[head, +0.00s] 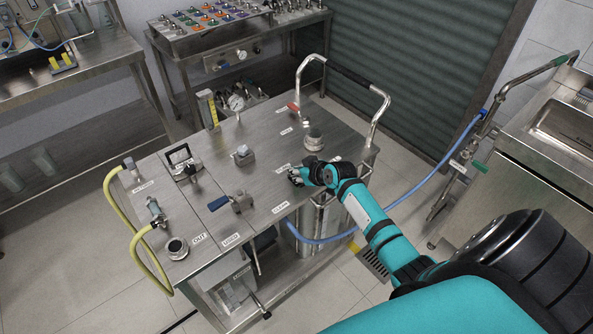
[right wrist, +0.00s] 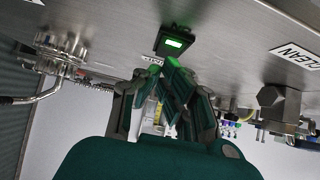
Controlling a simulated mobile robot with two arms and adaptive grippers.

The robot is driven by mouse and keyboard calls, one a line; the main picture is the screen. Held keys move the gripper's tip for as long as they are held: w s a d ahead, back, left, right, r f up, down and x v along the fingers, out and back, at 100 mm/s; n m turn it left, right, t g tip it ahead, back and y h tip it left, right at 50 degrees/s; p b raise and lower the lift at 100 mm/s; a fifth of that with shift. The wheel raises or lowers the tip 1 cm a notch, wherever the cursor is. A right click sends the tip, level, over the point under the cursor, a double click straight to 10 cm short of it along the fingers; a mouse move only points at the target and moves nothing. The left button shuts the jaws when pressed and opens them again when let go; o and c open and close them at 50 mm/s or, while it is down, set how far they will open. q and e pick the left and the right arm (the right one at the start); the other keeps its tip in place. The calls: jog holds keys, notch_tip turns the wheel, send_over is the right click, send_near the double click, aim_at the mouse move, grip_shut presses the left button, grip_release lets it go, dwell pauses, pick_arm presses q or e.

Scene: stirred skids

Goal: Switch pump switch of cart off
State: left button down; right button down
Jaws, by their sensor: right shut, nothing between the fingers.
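The steel cart (head: 262,140) stands in the middle of the head view, with labelled valves and ports on its top. The pump switch (right wrist: 174,42) is a small black-framed rocker glowing green in the right wrist view. My right gripper (head: 296,177) is at the cart top near its right side. In the right wrist view its fingers (right wrist: 172,68) are shut with nothing between them, their tips close to the switch; I cannot tell whether they touch it. In the head view my gripper hides the switch. My left gripper is not in view.
A blue-handled valve (head: 231,202), a round port (head: 314,139) and a red-handled valve (head: 294,108) stand on the cart top. A yellow hose (head: 117,215) hangs at the left. A blue hose (head: 420,187) runs right towards a steel sink (head: 560,130).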

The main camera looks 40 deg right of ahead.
jog(key=shift+w+g+p, duration=0.1)
jog(key=shift+g+p, duration=0.2)
jog(key=shift+p, duration=0.15)
jog(key=shift+f, duration=0.2)
jog(key=shift+s+p, duration=0.35)
jog(key=shift+s, duration=0.55)
jog(key=shift+r, duration=0.1)
